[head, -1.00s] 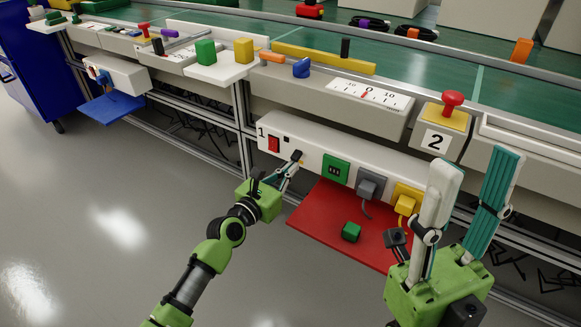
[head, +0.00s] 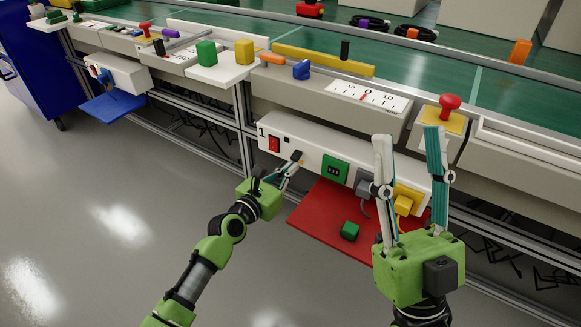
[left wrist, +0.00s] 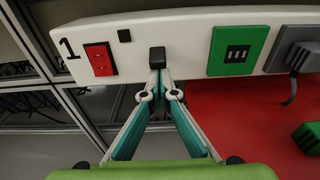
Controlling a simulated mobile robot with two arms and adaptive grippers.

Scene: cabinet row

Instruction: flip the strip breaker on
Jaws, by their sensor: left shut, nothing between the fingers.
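A white power strip (head: 313,148) marked 1 runs along the front under the grey console. It carries a red rocker switch (head: 274,145), a small black square and a black block or lever (left wrist: 157,54); I cannot tell which is the breaker. The red switch also shows in the left wrist view (left wrist: 100,59). My left gripper (head: 296,160) is shut, its tips right below the black block, seemingly at it; contact is unclear. In the left wrist view its fingertips (left wrist: 160,77) meet. My right gripper (head: 409,133) is open and empty, fingers raised before the strip's right part.
Right of the black block sit a green socket (head: 335,169), a grey plug (head: 364,184) and a yellow plug (head: 406,198). A red shelf (head: 316,212) below holds a green block (head: 349,231). A red push button (head: 450,102) stands above.

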